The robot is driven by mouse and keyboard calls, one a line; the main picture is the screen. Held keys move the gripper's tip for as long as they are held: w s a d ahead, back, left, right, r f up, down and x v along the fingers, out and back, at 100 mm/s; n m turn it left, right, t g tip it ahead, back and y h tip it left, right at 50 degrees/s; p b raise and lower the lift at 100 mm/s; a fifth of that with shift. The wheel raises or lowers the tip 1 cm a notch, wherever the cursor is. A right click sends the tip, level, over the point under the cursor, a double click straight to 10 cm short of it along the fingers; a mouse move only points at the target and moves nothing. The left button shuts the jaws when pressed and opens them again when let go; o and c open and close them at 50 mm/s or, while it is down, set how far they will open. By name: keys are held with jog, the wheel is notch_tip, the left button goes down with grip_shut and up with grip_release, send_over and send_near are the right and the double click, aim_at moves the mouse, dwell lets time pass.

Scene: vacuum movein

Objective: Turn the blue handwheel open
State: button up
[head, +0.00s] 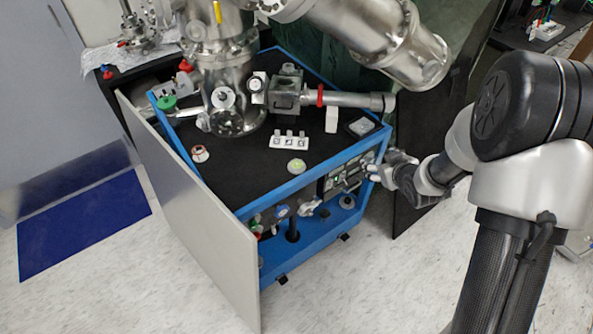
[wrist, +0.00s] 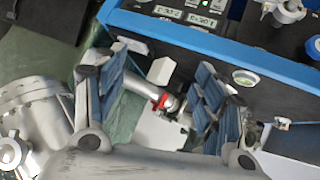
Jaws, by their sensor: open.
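The blue handwheel (head: 282,211) is small in the head view, on the front of the blue-framed cart, left of a silver valve. A blue round part at the right edge of the wrist view (wrist: 314,46) looks like the same wheel, partly cut off. My gripper (head: 388,172) is by the cart's right front, beside the panel of displays, well to the right of the wheel. In the wrist view its fingers (wrist: 163,92) are spread wide with nothing held between them. The gripper is apart from the wheel.
The silver valve (head: 308,206) sits between the wheel and my gripper. A green and red valve (head: 256,228) is to the wheel's left. A grey panel (head: 190,205) stands open at the cart's left. The floor in front is clear.

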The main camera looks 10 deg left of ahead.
jog(key=a+f+n+y, duration=0.1)
jog(key=a+f+y, duration=0.25)
jog(key=f, duration=0.55)
jog(key=m+t+y+p, duration=0.1)
jog(key=t+y+p, duration=0.1)
jog(key=y, duration=0.5)
send_near(283, 212)
jog(key=b+x, duration=0.5)
jog(key=x, duration=0.3)
jog(key=shift+w+a, duration=0.2)
jog(key=shift+c, duration=0.5)
jog(key=c, duration=1)
